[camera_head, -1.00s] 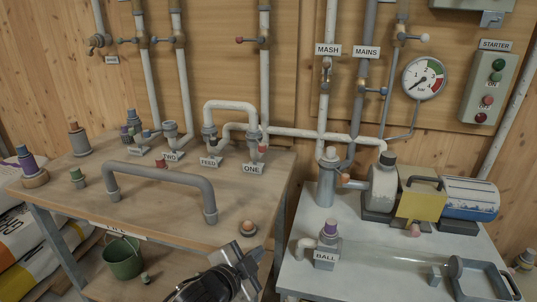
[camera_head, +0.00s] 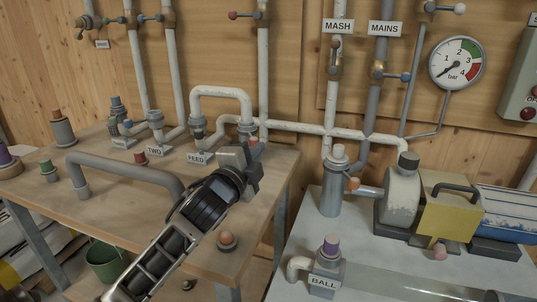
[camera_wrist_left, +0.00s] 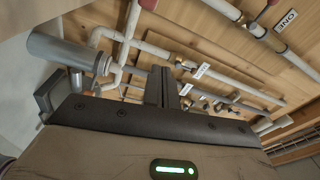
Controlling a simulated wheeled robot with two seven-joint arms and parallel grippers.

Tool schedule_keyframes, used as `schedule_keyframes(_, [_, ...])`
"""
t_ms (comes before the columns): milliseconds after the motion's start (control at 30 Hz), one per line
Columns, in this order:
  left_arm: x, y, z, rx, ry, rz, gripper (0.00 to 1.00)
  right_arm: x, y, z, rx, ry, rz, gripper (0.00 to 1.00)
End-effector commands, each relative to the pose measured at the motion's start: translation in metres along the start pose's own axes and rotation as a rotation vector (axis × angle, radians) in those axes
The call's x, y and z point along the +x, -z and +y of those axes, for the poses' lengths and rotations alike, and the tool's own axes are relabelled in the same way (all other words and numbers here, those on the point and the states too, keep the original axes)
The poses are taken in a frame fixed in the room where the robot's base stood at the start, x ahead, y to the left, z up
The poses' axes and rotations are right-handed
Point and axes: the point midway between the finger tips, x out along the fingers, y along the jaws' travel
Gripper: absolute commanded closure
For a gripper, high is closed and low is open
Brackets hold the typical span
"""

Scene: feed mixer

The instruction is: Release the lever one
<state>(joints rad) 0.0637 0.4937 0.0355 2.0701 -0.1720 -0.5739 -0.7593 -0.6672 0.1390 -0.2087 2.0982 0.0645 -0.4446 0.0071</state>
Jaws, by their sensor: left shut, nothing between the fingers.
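The coupling for line one stands at the bench's right end, under the white pipe loop. My left gripper (camera_head: 244,162) is in front of it and hides its body and label. Only the lever's reddish tip (camera_head: 254,141) shows, just above the gripper; I cannot tell whether they touch. The left gripper is shut and empty. In the left wrist view its dark fingers (camera_wrist_left: 161,86) are together in the middle, and a label reading ONE (camera_wrist_left: 287,20) shows beside a red-handled wall valve (camera_wrist_left: 262,13). My right gripper is out of view.
The FEED coupling (camera_head: 197,158) and white pipe loop (camera_head: 221,91) stand left of the gripper. A grey bent pipe (camera_head: 125,164) and an orange-topped knob (camera_head: 227,240) are near the forearm. The pump (camera_head: 401,196) and BALL fitting (camera_head: 325,271) are on the right table.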

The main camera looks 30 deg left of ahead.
Motion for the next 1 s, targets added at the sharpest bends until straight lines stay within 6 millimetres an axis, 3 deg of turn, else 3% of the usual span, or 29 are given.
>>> schedule_keyframes(33, [-0.001, -0.003, 0.014, -0.001, 0.000, 0.000, 1.00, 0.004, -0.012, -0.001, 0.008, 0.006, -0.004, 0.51])
schedule_keyframes(100, [-0.002, -0.004, 0.022, -0.001, -0.001, 0.000, 1.00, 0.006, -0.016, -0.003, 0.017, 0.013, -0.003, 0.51])
schedule_keyframes(233, [-0.002, -0.006, 0.033, -0.002, -0.001, 0.000, 1.00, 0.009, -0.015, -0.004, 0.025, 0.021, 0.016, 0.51])
schedule_keyframes(700, [0.000, -0.006, 0.032, -0.003, -0.001, 0.000, 1.00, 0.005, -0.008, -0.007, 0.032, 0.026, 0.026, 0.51])
schedule_keyframes(867, [0.017, -0.005, 0.031, -0.004, 0.000, 0.000, 1.00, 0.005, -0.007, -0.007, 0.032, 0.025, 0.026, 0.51])
schedule_keyframes(1000, [0.045, -0.006, 0.030, -0.003, 0.001, -0.001, 1.00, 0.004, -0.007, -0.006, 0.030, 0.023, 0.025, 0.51])
